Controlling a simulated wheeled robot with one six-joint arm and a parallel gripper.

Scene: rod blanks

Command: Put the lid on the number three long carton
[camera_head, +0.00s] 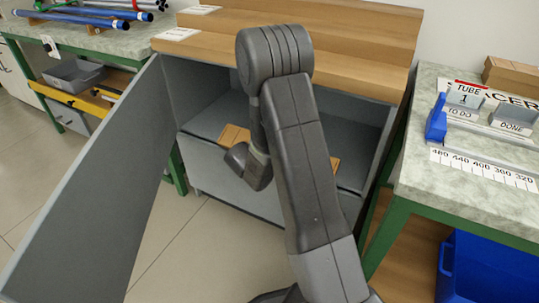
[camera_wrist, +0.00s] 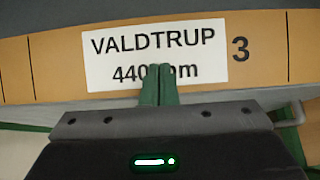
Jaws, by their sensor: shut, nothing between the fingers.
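In the wrist view a tan cardboard face with a white label "VALDTRUP 440 mm" and a "3" (camera_wrist: 240,50) runs across the picture; this is the number three carton or its lid, I cannot tell which. My gripper (camera_wrist: 158,72) is shut and empty, its green fingertips in front of the label's lower edge, covering part of "mm". I cannot tell whether they touch it. In the head view a tan piece (camera_head: 236,136) shows on both sides of my arm inside the grey cabinet. My arm hides its middle and my gripper. No separate lid can be made out.
The grey cabinet's open door panel (camera_head: 85,190) stands at the left. Stepped tan boards (camera_head: 350,35) top the cabinet. A right bench (camera_head: 470,205) holds a length scale and "TO DO" and "DONE" signs, with a blue bin (camera_head: 490,270) below. A left bench carries blue tubes (camera_head: 85,20).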

